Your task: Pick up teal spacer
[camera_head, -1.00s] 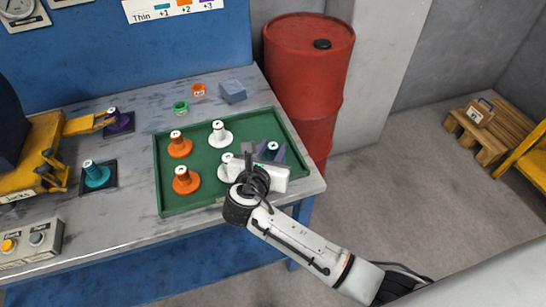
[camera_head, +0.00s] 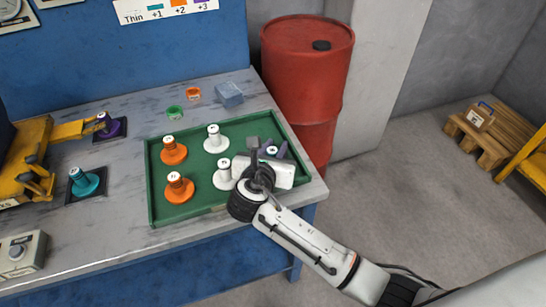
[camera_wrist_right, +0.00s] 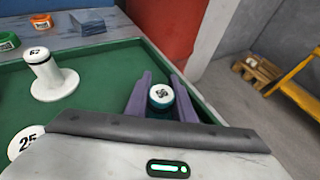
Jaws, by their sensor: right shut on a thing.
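The teal spacer (camera_wrist_right: 160,99) has a white numbered top and stands at the right end of the green tray (camera_head: 152,208). In the head view only its top (camera_head: 272,150) shows, with the gripper hiding the rest. My right gripper (camera_wrist_right: 158,96) has purple fingers, one on each side of the spacer, and is shut on it. It also shows in the head view (camera_head: 272,152), low over the tray's right part. The spacer's foot is hidden, so I cannot tell whether it touches the tray. My left gripper is not in view.
The tray also holds white spacers (camera_head: 213,140) and orange spacers (camera_head: 174,152). Another teal spacer (camera_head: 84,184) and a purple one (camera_head: 107,127) stand on dark pads at the left. A grey-blue block (camera_head: 229,94) lies behind the tray. A red barrel (camera_head: 306,90) stands beside the table.

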